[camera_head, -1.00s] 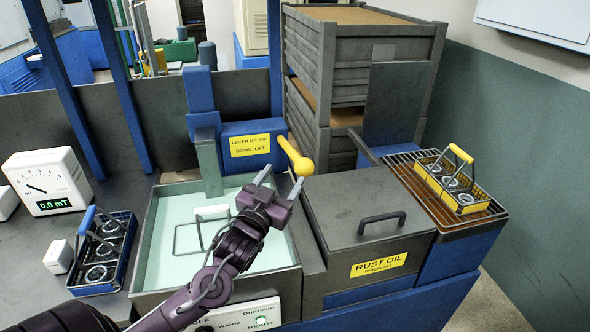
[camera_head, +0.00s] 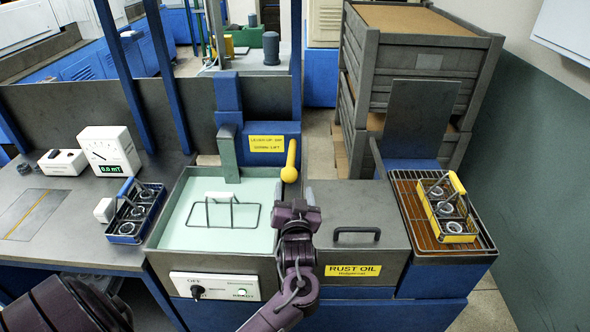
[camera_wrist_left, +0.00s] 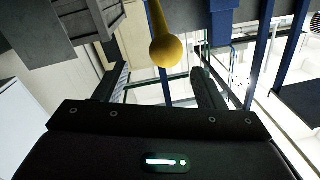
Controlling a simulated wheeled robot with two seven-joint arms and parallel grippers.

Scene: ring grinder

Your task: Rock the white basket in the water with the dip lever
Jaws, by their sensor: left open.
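The dip lever's yellow knob (camera_head: 289,174) hangs at the lower end of its yellow handle, at the tank's back right corner. The white basket's pale handle (camera_head: 217,197) and thin wire frame show in the pale green water of the tank (camera_head: 185,235); the rest of the basket is hidden. My left gripper (camera_head: 297,199) is open and empty, just in front of and below the knob in the head view. In the left wrist view the knob (camera_wrist_left: 166,50) shows between and beyond the open fingers (camera_wrist_left: 160,72); contact is not visible. My right gripper is out of view.
The closed rust oil box (camera_head: 362,215) stands right of the tank, with a yellow basket (camera_head: 447,210) on a rack beyond it. A blue basket (camera_head: 135,212) and a meter (camera_head: 109,152) stand left. A control panel (camera_head: 215,287) is on the tank's front.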

